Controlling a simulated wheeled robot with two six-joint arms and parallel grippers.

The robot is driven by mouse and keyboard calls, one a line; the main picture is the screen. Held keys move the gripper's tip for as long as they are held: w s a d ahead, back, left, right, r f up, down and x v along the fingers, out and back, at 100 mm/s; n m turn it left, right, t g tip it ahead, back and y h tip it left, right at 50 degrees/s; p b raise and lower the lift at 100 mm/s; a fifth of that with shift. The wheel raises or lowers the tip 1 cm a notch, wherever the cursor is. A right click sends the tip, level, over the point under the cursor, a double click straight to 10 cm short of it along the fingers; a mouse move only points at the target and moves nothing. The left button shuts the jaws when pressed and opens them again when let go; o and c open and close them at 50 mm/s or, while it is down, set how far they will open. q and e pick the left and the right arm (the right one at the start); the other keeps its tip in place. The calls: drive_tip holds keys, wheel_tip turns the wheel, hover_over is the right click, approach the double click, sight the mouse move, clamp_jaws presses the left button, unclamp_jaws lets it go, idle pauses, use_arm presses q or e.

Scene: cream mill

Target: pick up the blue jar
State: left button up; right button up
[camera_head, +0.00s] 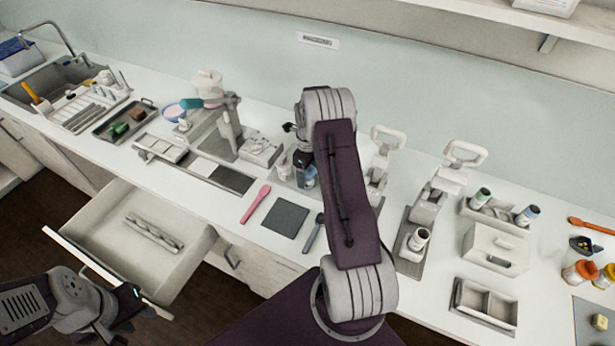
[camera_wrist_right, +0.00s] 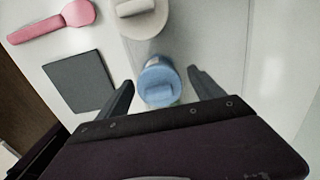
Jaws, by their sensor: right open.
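The blue jar (camera_wrist_right: 158,82) is seen from above in the right wrist view, between the two spread fingers of my right gripper (camera_wrist_right: 160,78). The fingers are apart, with a visible gap on each side of the jar's lid. In the head view a small part of the blue jar (camera_head: 310,179) shows beside my right arm, which hides most of the right gripper. My left gripper (camera_head: 130,297) is at the lower left of the head view, near the open drawer's front; its jaws are not clear.
A white-lidded jar (camera_wrist_right: 140,18) stands right beside the blue jar. A pink spoon (camera_head: 256,204) and a dark square mat (camera_head: 285,219) lie to the left on the counter. An open drawer (camera_head: 190,233) juts out at the left. Another blue-topped container (camera_head: 529,213) stands further right.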

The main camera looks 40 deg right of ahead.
drive_tip(key=shift+s+a+f, duration=0.15)
drive_tip(key=shift+s+a, duration=0.05)
drive_tip(key=shift+w, duration=0.1)
drive_tip(key=shift+w+d+f, duration=0.15)
drive_tip(key=shift+d+f, duration=0.05)
drive_tip(key=c, duration=0.9)
drive_tip(key=shift+r, duration=0.1)
drive_tip(key=shift+c, duration=0.2)
drive_tip(key=shift+a, duration=0.1)
drive_tip(key=shift+r, duration=0.15)
drive_tip(key=shift+r, duration=0.2)
wheel_tip(320, 180, up, 3)
drive_tip(key=shift+b, duration=0.85)
drive_tip(key=s+a+r+b, duration=0.2)
drive_tip(key=s+r, duration=0.5)
drive_tip(key=s, duration=0.4)
drive_tip(key=shift+s+a+r+b, duration=0.15)
drive_tip(key=shift+a+b, duration=0.15)
drive_tip(key=shift+a, duration=0.5)
